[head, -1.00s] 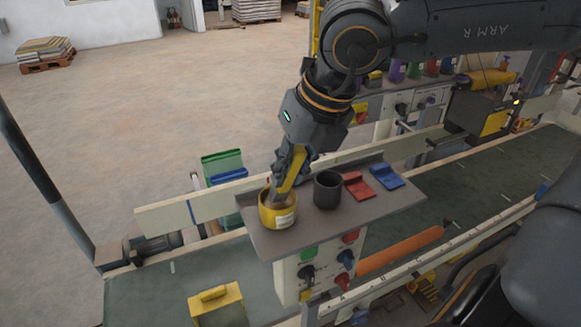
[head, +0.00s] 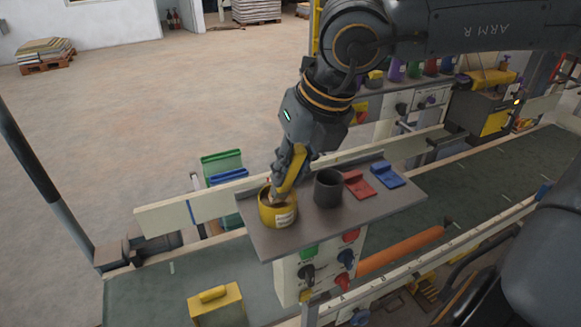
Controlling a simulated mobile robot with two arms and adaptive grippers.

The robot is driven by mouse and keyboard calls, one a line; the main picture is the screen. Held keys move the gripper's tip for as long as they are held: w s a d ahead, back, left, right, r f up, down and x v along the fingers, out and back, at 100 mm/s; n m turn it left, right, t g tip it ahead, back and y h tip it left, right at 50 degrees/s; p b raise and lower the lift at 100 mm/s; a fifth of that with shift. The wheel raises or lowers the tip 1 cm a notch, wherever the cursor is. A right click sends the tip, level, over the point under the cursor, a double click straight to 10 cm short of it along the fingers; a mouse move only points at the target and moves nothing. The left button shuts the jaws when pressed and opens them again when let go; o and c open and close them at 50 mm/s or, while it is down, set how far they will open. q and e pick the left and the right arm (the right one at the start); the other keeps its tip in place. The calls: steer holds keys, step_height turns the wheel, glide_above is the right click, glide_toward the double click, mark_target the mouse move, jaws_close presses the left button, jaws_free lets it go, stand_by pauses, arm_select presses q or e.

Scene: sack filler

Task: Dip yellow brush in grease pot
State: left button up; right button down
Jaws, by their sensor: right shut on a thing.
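The yellow grease pot (head: 277,212), with a pale label, stands on the left end of the grey shelf (head: 330,219). My right gripper (head: 284,190) points down at the pot's right rim, shut on the yellow brush (head: 290,178). The brush is tilted, and its lower end is at or inside the pot's mouth. The fingers hide part of the brush, so I cannot tell how deep its bristles sit. My left gripper is not in view.
A dark grey cup (head: 328,188) stands right of the pot, close to my gripper. Red (head: 359,184) and blue (head: 388,174) scrapers lie further right. Below is a panel with knobs (head: 320,268) and the green conveyor belt (head: 440,233). A yellow box (head: 216,305) sits at front left.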

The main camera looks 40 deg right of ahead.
steer(key=shift+s+f+b, duration=0.1)
steer(key=shift+f+b, duration=0.1)
steer(key=shift+b, duration=0.2)
stand_by(1.3)
steer(key=shift+r+p, duration=0.7)
steer(key=shift+r, duration=0.55)
steer(key=shift+r+p, duration=1.15)
steer(key=shift+r, duration=1.25)
